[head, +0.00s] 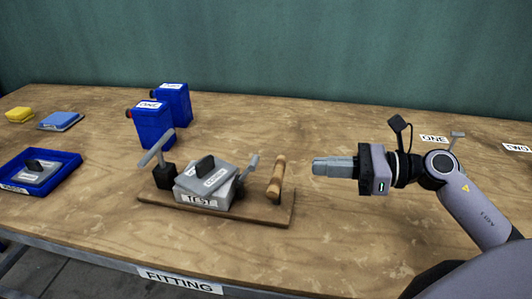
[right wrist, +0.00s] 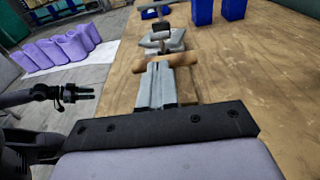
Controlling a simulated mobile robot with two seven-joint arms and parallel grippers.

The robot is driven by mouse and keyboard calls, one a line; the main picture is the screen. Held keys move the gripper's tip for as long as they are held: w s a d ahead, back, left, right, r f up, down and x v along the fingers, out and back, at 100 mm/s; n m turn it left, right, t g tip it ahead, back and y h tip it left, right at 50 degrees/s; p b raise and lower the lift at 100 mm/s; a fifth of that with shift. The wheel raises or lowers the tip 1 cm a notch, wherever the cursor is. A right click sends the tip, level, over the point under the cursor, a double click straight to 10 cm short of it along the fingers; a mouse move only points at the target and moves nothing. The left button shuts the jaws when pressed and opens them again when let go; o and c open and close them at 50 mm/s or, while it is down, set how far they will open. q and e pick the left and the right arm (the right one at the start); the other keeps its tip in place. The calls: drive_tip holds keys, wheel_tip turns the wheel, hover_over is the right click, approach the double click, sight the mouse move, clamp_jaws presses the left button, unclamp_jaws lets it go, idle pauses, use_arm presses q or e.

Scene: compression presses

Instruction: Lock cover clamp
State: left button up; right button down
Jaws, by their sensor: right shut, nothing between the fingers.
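A fixture board (head: 215,212) on the table carries a grey box marked TEST (head: 200,198). A grey cover (head: 208,178) with a black handle lies on the box and looks slightly askew. At its left stands a clamp with a black base (head: 164,176) and a raised grey lever (head: 157,147). A small grey lever (head: 250,166) and a wooden handle (head: 277,177) stand at its right. My right gripper (head: 316,167) is shut and empty, to the right of the wooden handle. The handle is beyond the fingertips in the right wrist view (right wrist: 167,63). My left gripper (right wrist: 92,93) shows small there; its jaw state is unclear.
Two blue containers (head: 152,125) stand behind the board. Labels (head: 434,139) lie at the back right. Table in front of the board is clear.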

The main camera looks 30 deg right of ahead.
sight(275, 171)
drive_tip(key=shift+w, duration=0.1)
idle(0.3)
drive_tip(key=p+x, duration=0.2)
drive_tip(key=x, duration=0.6)
drive_tip(key=shift+w+a+p, duration=0.25)
drive_tip(key=shift+a+p, duration=0.05)
use_arm(q)
drive_tip(key=shift+r, duration=1.25)
use_arm(e)
drive_tip(key=shift+w+a+f, duration=0.15)
drive_tip(key=shift+w+a, duration=0.2)
drive_tip(key=shift+a, duration=0.15)
use_arm(q)
drive_tip(key=shift+a, duration=0.15)
use_arm(e)
drive_tip(key=shift+d, duration=0.1)
